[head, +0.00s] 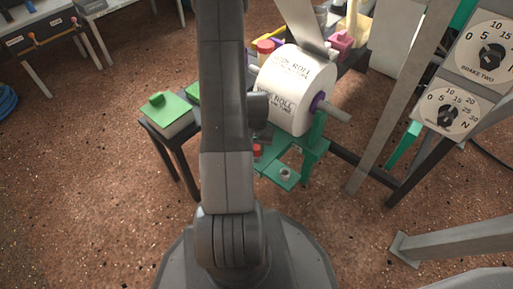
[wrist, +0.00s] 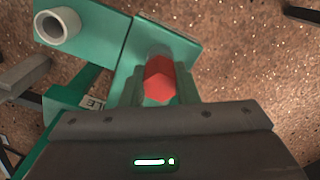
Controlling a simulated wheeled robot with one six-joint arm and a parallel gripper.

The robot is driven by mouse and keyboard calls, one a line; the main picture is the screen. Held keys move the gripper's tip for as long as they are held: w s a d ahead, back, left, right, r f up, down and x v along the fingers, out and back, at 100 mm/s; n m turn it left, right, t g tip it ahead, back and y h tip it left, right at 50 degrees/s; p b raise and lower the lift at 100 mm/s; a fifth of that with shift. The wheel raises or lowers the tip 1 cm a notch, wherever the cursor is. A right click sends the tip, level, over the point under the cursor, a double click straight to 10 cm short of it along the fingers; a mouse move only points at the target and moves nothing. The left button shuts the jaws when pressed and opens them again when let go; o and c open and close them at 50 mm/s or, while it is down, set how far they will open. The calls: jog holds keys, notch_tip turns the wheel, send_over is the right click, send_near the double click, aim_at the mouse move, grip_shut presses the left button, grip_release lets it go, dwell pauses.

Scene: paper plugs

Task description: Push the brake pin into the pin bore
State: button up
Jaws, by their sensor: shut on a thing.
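The brake pin (wrist: 159,80) has a red, faceted head and sits between the two fingers of my gripper (wrist: 159,90) in the wrist view. My gripper is shut on it. A paler round part shows just beyond the red head, over a green plate; I cannot tell whether it is the pin's shank or a socket. In the head view a bit of red (head: 257,150) shows beside my arm, which hides most of the gripper. A pale round tube with an open hole, likely the pin bore (wrist: 57,26), stands on a green plate at the wrist view's upper left, apart from the pin.
In the head view a white paper roll (head: 289,100) on a shaft rests on the green stand (head: 314,150), close above the pin. A dark side table (head: 172,144) carries a green-lidded box (head: 168,112). Grey posts and two dials (head: 446,109) stand at the right.

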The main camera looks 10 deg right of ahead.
aim_at(257, 147)
jog(key=shift+f, duration=0.1)
jog(key=o, duration=1)
jog(key=shift+o, duration=0.2)
jog(key=shift+r+p, duration=2)
jog(key=shift+r, duration=0.75)
jog(key=shift+r, duration=0.1)
notch_tip(257, 147, up, 14)
jog(key=p, duration=0.5)
jog(key=shift+f, duration=0.2)
